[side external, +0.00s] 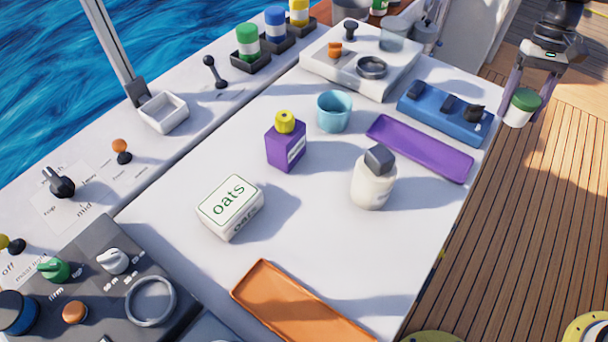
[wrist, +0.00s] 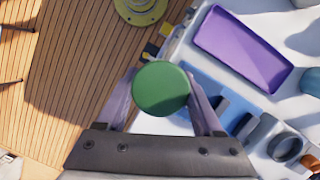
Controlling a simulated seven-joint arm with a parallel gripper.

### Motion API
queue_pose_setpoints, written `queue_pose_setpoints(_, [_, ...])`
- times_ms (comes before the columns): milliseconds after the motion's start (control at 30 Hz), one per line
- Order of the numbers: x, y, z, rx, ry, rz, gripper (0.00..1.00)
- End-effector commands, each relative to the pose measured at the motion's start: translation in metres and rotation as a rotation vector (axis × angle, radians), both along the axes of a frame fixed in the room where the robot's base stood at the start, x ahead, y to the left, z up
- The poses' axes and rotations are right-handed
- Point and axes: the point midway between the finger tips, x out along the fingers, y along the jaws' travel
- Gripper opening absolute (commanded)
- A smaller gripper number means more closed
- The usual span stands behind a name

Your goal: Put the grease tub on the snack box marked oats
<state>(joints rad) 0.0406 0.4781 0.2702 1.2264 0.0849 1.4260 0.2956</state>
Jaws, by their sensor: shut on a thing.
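The grease tub (side external: 521,107) is a small white tub with a green lid. My gripper (side external: 524,95) is shut on it, with a finger on each side, and holds it in the air beyond the right edge of the table, over the wooden deck. In the wrist view the green lid of the tub (wrist: 161,88) shows between the fingers. The snack box (side external: 231,206) is a white box with green "oats" lettering, lying flat on the left part of the table. Its top is bare. It is not seen in the wrist view.
A blue rack (side external: 445,112) and a purple tray (side external: 420,148) lie near the tub's side of the table. A white bottle (side external: 373,185), a purple box with yellow cap (side external: 286,147) and a teal cup (side external: 333,112) stand mid-table. An orange tray (side external: 300,305) lies in front.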

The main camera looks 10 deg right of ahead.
Motion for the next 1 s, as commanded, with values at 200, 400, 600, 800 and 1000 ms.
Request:
queue_pose_setpoints(200, [0.007, 0.000, 0.000, 0.001, 0.000, -0.354, 0.05])
queue_pose_setpoints(400, [0.020, 0.018, 0.008, 0.004, -0.004, -0.749, 0.05])
queue_pose_setpoints(600, [0.030, 0.066, 0.019, 0.004, -0.003, -1.059, 0.05])
queue_pose_setpoints(800, [0.032, 0.129, 0.034, 0.006, -0.003, -1.308, 0.05])
queue_pose_setpoints(1000, [0.020, 0.205, 0.052, 0.008, -0.003, -1.496, 0.05])
